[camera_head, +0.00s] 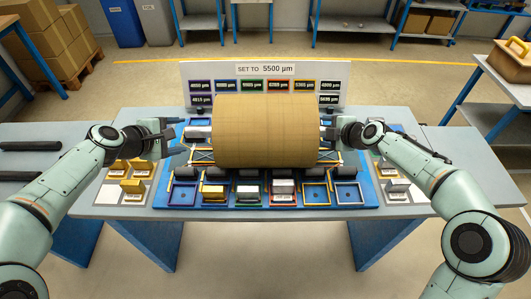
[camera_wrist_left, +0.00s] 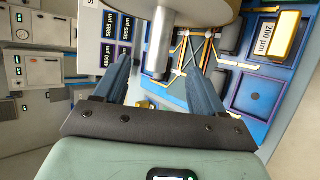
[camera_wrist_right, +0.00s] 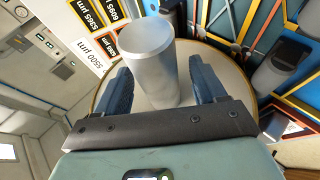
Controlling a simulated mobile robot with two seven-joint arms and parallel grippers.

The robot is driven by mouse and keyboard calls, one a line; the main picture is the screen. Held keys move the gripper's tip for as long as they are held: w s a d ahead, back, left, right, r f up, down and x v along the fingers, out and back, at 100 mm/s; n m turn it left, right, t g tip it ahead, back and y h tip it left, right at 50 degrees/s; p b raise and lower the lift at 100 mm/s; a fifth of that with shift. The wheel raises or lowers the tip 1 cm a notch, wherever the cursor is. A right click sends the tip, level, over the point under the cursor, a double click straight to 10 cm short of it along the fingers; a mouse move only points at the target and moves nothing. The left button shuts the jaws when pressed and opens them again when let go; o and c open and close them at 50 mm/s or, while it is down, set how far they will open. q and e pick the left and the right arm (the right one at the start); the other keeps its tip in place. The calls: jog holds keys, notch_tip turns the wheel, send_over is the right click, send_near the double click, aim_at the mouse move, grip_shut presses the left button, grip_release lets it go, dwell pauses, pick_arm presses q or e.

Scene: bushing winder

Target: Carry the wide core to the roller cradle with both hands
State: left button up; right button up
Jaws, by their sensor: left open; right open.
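The wide core, a large tan roll (camera_head: 265,130), lies sideways over the middle of the blue board, with a metal shaft stub at each end. Its left stub (camera_head: 198,133) shows in the left wrist view (camera_wrist_left: 160,42) near the fingertips. My left gripper (camera_head: 175,139) is open, just left of that stub. My right gripper (camera_head: 326,139) is open at the right end; in the right wrist view the right stub (camera_wrist_right: 153,70) stands between its fingers. A frame with orange edges (camera_head: 202,157) shows below the core, mostly hidden; I cannot tell whether it is the roller cradle.
The blue board (camera_head: 160,192) holds several coloured bins with small blocks along its front. A sign panel reading 5500 µm (camera_head: 265,69) stands behind the core. The grey table's (camera_head: 90,140) left side is partly clear.

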jog(key=v, duration=1.1)
jog(key=shift+s+r, duration=0.3)
jog(key=shift+d, duration=0.1)
pick_arm(q)
jog(key=v, duration=0.8)
jog(key=shift+p, duration=0.45)
pick_arm(e)
jog(key=shift+w+r, duration=0.2)
jog(key=shift+r, duration=0.45)
pick_arm(q)
notch_tip(320, 180, down, 7)
jog(key=s+b, duration=0.1)
jog(key=b, duration=0.3)
jog(key=shift+r+b, duration=0.25)
jog(key=shift+b, duration=0.15)
pick_arm(e)
jog(key=v, duration=0.8)
pick_arm(q)
jog(key=shift+s, duration=0.1)
